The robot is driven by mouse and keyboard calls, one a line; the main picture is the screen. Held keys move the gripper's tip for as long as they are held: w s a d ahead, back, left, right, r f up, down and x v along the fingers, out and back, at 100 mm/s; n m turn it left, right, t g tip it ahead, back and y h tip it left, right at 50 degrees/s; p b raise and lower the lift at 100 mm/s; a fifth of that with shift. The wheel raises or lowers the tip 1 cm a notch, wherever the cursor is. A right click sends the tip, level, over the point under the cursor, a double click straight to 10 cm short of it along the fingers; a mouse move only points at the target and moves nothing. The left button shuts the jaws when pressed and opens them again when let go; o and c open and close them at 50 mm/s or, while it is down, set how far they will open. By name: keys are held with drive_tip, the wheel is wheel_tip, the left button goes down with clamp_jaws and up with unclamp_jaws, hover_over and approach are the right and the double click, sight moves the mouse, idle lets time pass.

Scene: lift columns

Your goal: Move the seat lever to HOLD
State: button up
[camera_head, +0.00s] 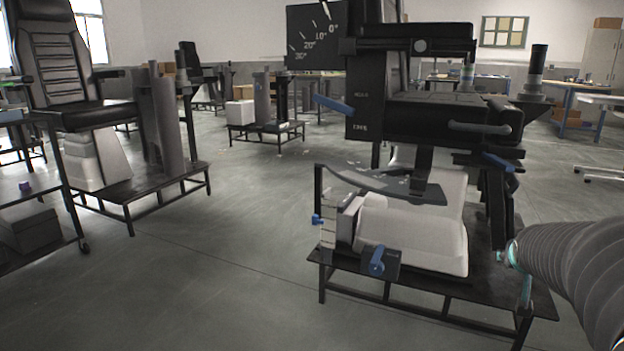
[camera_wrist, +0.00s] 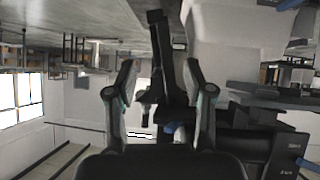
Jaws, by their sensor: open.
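A dark seat unit (camera_head: 440,118) stands at the right of the head view. A blue lever (camera_head: 334,104) sticks out left from its dark side panel (camera_head: 362,114), tilted down to the right. Two small white labels are on this panel, one above the other, too small to read surely.
Other blue levers are on the seat's right (camera_head: 497,160) and the lower white unit (camera_head: 376,260). A black stand (camera_head: 440,300) carries that unit. An angle scale board (camera_head: 318,40) stands behind. The floor (camera_head: 220,260) left of the stand is clear.

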drive_tip(key=s+a+n+g+y+p, duration=0.3)
drive_tip(key=s+a+g+y+p, duration=0.1)
drive_tip(key=s+a, duration=1.8)
drive_tip(key=a+y+p, duration=0.1)
drive_tip(key=a+p, duration=0.1)
drive_tip(key=shift+s+a+f+g, duration=0.15)
drive_tip(key=shift+s+a+g, duration=0.1)
drive_tip(key=shift+a+g, duration=0.15)
drive_tip(key=shift+n+t+y, duration=0.5)
drive_tip(key=shift+n+t, duration=0.1)
drive_tip(key=shift+n, duration=0.2)
drive_tip(key=a+r, duration=0.1)
drive_tip(key=s+a+r+p, duration=0.1)
drive_tip(key=a+r, duration=0.1)
drive_tip(key=shift+s+a+r+p, duration=0.1)
drive_tip(key=shift+s+r+p, duration=0.15)
drive_tip(key=shift+p, duration=0.15)
drive_tip(key=shift+c, duration=0.5)
drive_tip(key=shift+a, duration=0.15)
clamp_jaws()
